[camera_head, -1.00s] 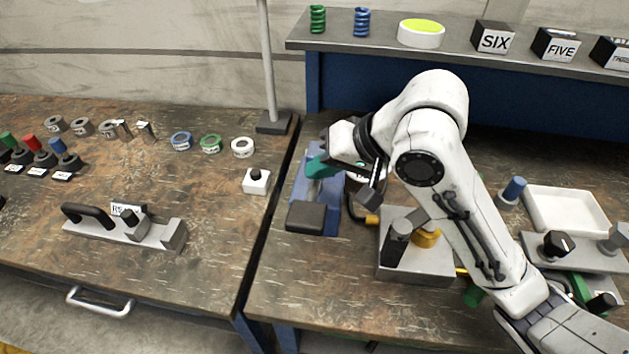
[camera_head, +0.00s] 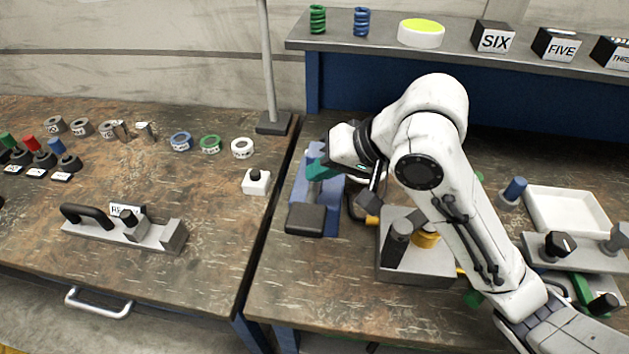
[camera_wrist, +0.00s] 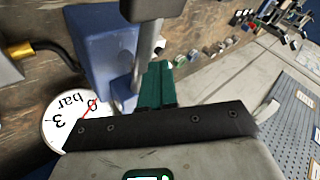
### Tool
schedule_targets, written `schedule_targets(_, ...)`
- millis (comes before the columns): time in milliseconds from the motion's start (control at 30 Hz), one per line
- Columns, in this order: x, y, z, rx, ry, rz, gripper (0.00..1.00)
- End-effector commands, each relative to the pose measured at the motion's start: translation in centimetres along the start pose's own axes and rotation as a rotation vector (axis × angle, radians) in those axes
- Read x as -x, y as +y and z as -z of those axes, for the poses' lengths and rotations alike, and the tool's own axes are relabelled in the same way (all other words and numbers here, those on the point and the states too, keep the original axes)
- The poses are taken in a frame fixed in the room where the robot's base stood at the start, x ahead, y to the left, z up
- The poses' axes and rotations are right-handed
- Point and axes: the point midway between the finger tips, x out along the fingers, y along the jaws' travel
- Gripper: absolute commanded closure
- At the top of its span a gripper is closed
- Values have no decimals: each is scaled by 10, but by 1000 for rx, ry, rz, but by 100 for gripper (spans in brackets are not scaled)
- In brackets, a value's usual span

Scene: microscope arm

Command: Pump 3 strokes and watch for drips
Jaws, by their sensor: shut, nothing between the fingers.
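The blue pump (camera_head: 299,187) stands near the left edge of the right bench, with a black pad (camera_head: 305,219) at its front. In the wrist view the blue pump body (camera_wrist: 100,50) fills the upper left, with a grey metal lever (camera_wrist: 147,55) beside it. My gripper (camera_head: 318,169) is at the upper part of the pump, its teal fingers pointing left. In the wrist view my gripper's fingers (camera_wrist: 157,84) are shut and empty beside the lever; I cannot tell whether they touch it. A round gauge (camera_wrist: 62,118) marked "bar" is partly hidden by my gripper.
A grey block (camera_head: 405,265) with a black knob and a yellow part stands right of the pump, under my arm. A white tray (camera_head: 568,213) is further right. A white block with a black button (camera_head: 256,183) sits to the left. A raised shelf (camera_head: 460,52) runs behind.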

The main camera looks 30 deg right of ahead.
Motion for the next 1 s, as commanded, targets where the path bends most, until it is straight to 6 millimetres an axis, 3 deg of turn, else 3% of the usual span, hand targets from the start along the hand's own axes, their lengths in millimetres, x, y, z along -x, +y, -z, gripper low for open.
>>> schedule_targets(1000,-10,6,-8,-1,-6,-1,100)
